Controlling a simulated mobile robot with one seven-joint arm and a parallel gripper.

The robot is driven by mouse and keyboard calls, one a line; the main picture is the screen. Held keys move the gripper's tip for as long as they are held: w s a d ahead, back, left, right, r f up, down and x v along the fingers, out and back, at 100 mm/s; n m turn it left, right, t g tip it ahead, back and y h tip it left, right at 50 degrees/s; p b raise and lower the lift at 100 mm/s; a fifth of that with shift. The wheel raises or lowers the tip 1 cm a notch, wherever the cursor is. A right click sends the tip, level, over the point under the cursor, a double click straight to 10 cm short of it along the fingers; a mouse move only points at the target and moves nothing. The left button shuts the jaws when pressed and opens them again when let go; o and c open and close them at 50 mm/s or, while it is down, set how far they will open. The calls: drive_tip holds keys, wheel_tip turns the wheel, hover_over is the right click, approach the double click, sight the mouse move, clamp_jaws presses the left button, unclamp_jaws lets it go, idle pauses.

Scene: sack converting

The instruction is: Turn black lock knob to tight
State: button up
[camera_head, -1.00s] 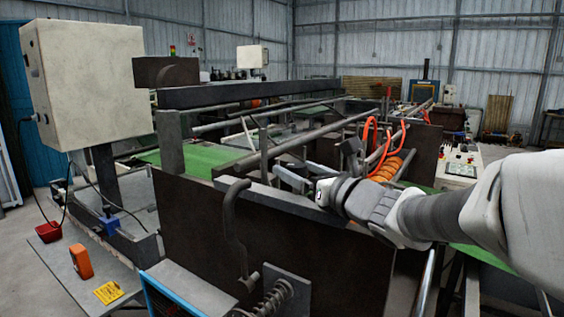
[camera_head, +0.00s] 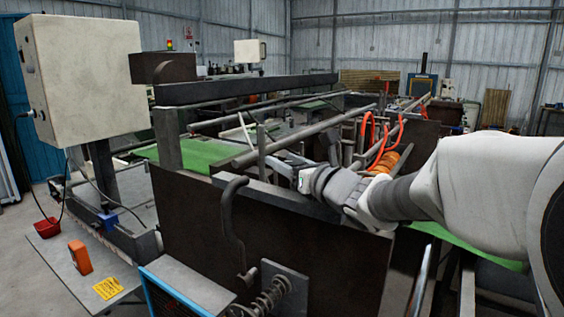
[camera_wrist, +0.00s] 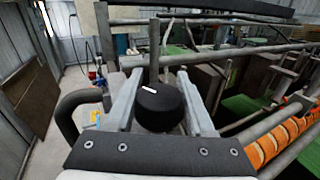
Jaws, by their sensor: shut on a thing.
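The black lock knob (camera_wrist: 158,108) is a round black cap with a short white mark on top. In the wrist view it sits between the two grey fingers of my gripper (camera_wrist: 159,84), which is shut on it. The white mark lies nearly crosswise, left of the cap's middle. A grey post rises just beyond the knob. In the head view my gripper (camera_head: 278,163) reaches left over the top edge of the dark side plate. I cannot make out the knob there.
A dark side plate (camera_head: 280,245) with a curved grey handle (camera_head: 232,225) stands in front. Long bars (camera_head: 300,138) and orange rollers (camera_head: 383,163) lie around my arm. A control box (camera_head: 80,78) stands at left. A curved pipe (camera_wrist: 68,112) is close left of my gripper.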

clamp_jaws()
